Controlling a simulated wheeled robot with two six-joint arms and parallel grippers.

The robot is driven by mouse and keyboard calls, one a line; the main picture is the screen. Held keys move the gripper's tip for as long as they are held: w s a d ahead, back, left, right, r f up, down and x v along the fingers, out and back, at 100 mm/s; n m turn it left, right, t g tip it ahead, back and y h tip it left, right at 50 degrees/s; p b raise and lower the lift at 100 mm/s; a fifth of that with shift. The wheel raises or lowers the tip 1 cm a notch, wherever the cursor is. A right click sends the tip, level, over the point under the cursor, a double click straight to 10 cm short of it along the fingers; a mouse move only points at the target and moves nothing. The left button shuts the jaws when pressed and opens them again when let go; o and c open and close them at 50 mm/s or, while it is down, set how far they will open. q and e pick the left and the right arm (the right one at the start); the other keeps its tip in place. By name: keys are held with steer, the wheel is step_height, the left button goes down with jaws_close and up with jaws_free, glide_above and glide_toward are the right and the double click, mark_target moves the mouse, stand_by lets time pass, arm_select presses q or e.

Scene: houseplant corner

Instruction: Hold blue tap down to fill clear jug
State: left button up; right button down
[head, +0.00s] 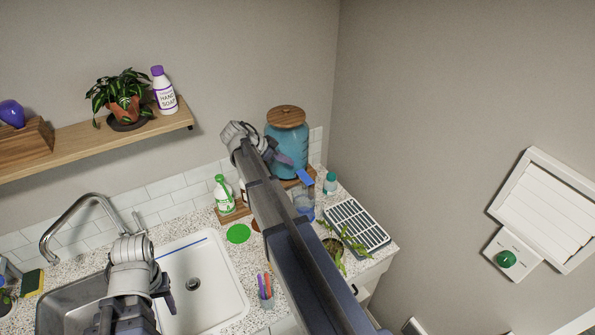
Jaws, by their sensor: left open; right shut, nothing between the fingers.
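A large blue drink dispenser (287,150) with a wooden lid stands on the counter at the back corner. Its blue tap (305,177) shows at the lower front. The clear jug (303,203) is below the tap, partly hidden by my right arm; I cannot tell how much water is in it. My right gripper (284,159) is shut and empty, in front of the dispenser's body in the picture, up and left of the tap. I cannot tell whether it touches the dispenser. My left gripper (164,288) is open and empty over the sink, far from the tap.
The white sink (215,265) and faucet (75,212) are at left. A spray bottle (223,195), green disc (238,233), pen cup (265,290), drying rack (357,226) and drooping plant (335,247) crowd the counter. A shelf (90,145) is above.

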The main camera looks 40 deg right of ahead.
steer(key=b, duration=0.9)
glide_above(307, 183)
steer(key=w, duration=0.1)
step_height(307, 183, down, 9)
steer(key=shift+a+f+b, duration=0.25)
steer(key=shift+f+b, duration=0.75)
steer(key=shift+b, duration=0.05)
steer(key=shift+s+a+f+m+t+b, duration=0.15)
steer(key=shift+s+f+m+t+b, duration=0.5)
steer(key=shift+f+t+b, duration=0.5)
steer(key=shift+t+b, duration=0.25)
steer(key=shift+b, duration=0.25)
steer(key=shift+w, duration=0.2)
stand_by(3.3)
